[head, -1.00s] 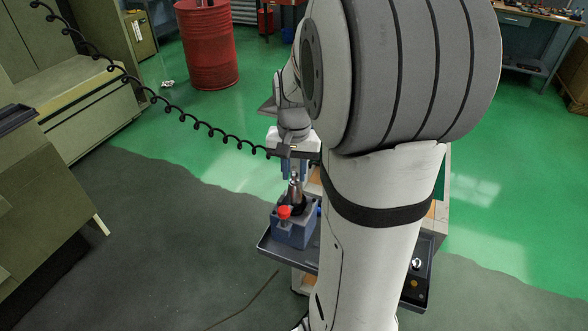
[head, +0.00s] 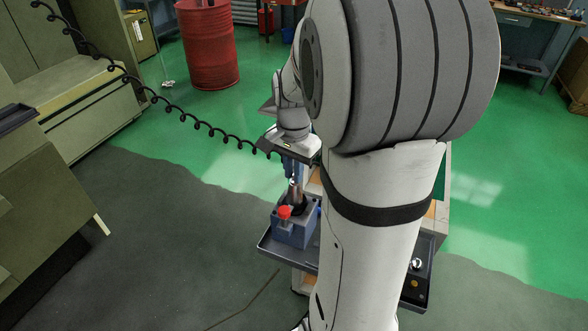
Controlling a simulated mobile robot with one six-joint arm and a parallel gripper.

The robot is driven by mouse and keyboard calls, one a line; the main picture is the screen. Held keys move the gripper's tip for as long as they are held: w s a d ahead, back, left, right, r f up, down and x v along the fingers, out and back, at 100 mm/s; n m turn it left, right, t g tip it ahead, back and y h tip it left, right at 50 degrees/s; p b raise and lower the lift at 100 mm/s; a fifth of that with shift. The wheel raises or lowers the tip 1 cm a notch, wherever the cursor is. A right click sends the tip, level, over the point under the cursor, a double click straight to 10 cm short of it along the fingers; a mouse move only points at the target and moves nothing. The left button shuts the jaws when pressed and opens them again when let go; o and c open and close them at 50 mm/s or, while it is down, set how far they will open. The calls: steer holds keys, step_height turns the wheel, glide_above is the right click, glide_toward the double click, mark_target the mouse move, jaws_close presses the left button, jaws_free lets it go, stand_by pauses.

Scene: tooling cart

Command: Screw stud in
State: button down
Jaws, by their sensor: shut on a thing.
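A dark tapered tool holder (head: 297,201) stands upright in a blue block fixture (head: 293,233) with a red knob (head: 284,212) on its front. My gripper (head: 292,176) is right above the holder, with its blue fingers pointing down. It is shut on the stud (head: 294,183), a small light metal piece at the holder's top end. The stud is mostly hidden by the fingers, and I cannot tell how deep it sits in the holder.
The fixture stands on a dark cart tray (head: 282,256). My large arm links cover the middle and right of the cart. A small round shiny item (head: 416,264) lies at the tray's right. A red drum (head: 208,45) stands well behind on the floor.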

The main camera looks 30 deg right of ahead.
steer(key=shift+m, duration=0.5)
steer(key=m, duration=0.4)
steer(key=shift+w, duration=0.1)
steer(key=shift+m, duration=1)
steer(key=m, duration=0.2)
steer(key=shift+w+m, duration=0.1)
steer(key=shift+m, duration=0.3)
steer(key=m, duration=0.3)
steer(key=shift+m, duration=0.3)
